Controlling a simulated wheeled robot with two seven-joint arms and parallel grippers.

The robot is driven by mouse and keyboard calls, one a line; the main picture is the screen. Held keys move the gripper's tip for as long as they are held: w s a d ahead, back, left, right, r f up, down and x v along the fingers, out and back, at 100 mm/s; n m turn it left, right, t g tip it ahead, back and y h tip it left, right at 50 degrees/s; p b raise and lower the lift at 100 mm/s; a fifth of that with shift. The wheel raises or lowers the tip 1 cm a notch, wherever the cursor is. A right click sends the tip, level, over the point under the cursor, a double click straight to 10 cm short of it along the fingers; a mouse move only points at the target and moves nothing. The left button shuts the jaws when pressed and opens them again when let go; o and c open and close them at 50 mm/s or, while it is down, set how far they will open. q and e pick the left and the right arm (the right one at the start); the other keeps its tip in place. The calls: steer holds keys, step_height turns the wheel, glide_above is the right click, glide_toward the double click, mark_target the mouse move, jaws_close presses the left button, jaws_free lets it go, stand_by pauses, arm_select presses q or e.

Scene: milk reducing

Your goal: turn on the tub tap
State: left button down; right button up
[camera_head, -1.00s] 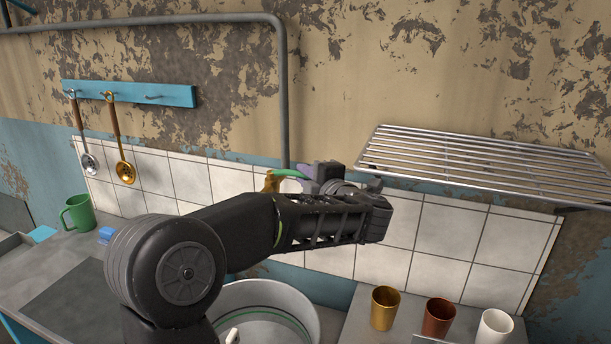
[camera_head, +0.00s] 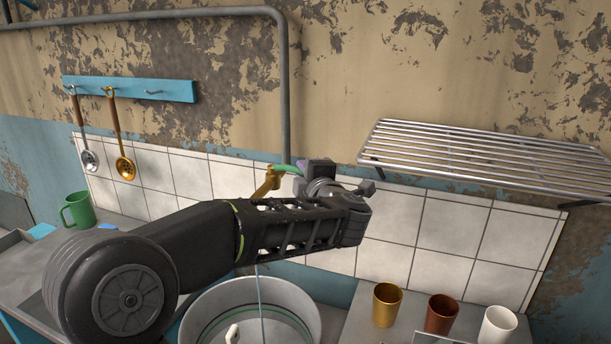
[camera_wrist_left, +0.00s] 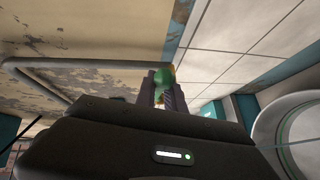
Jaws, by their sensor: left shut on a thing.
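The tub tap has a gold spout (camera_head: 267,184) on the tiled wall and a green handle (camera_head: 282,168). My left gripper (camera_head: 300,168) is at the handle, its arm crossing in front of the wall. In the left wrist view its two fingers (camera_wrist_left: 162,90) are shut on the green handle (camera_wrist_left: 163,75). A thin bluish stream of water (camera_head: 260,300) falls below the tap into the round light tub (camera_head: 196,305). The arm hides part of the space between spout and tub. My right gripper is not in view.
A metal wire rack (camera_head: 480,160) juts from the wall to the right of the gripper. A gold cup (camera_head: 387,305), a brown cup (camera_head: 441,315) and a white cup (camera_head: 497,326) stand on the right counter. A green mug (camera_head: 79,210) stands at left.

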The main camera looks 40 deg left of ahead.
arm_select(q)
steer(key=s+m+t+h+b, duration=0.1)
steer(key=m+t+h+b, duration=0.1)
steer(key=s+m+t+h+b, duration=0.1)
steer(key=s+m+t+h, duration=0.1)
steer(key=h, duration=0.1)
steer(key=s+m+t+h+b, duration=0.2)
steer(key=m+h, duration=0.1)
steer(key=shift+a+f+b, duration=0.15)
steer(key=shift+a+b, duration=0.15)
steer(key=shift+b, duration=0.05)
steer(key=c, duration=1.4)
jaws_free()
steer(key=shift+c, duration=0.2)
